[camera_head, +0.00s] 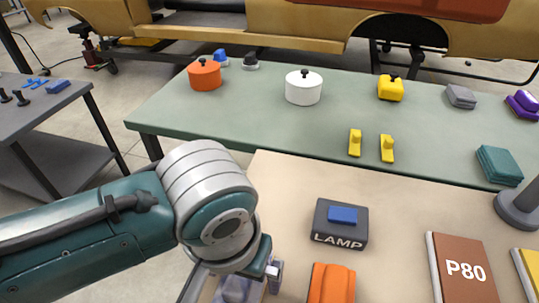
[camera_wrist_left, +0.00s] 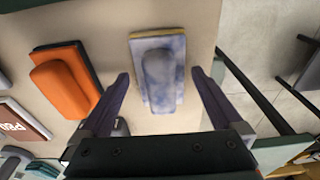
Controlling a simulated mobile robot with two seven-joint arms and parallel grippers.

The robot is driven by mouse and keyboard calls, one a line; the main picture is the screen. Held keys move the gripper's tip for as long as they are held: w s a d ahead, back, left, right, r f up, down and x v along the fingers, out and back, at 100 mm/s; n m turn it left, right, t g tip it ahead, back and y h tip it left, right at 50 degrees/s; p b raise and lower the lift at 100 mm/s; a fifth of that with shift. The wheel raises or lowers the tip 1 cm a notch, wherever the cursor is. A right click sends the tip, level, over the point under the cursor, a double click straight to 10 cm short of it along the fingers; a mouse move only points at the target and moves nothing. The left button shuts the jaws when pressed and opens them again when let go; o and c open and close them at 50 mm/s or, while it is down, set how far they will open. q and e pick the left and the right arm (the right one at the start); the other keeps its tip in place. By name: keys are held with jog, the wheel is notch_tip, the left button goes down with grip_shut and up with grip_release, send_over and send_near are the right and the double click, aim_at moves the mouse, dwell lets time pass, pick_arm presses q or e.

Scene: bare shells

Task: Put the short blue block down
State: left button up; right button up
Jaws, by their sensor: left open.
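A short blue block (camera_head: 343,215) lies flat on top of the dark box marked LAMP (camera_head: 340,238) in the head view. That block also shows partly at the bottom of the head view (camera_head: 236,290), beneath the gripper. Whether the fingers touch it, I cannot tell. My right gripper is out of view.
An orange block (camera_wrist_left: 65,85) lies beside the mottled one. A brown P80 pad (camera_head: 465,272) lies to the right. The green table (camera_head: 250,110) behind holds pots, yellow pieces and teal pads (camera_head: 499,165). The beige top is clear between the lamp box and the P80 pad.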

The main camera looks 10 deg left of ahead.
aim_at(237, 283)
pick_arm(q)
notch_tip(237, 283, up, 11)
jog(key=s+p, duration=0.1)
jog(key=p, duration=0.2)
jog(key=s+a+r+m+t, duration=0.1)
jog(key=s+a+r+t, duration=0.1)
jog(key=s+a, duration=0.7)
jog(key=shift+s+a+r+m, duration=0.2)
jog(key=shift+s+r+m, duration=0.1)
jog(key=shift+s+r, duration=0.45)
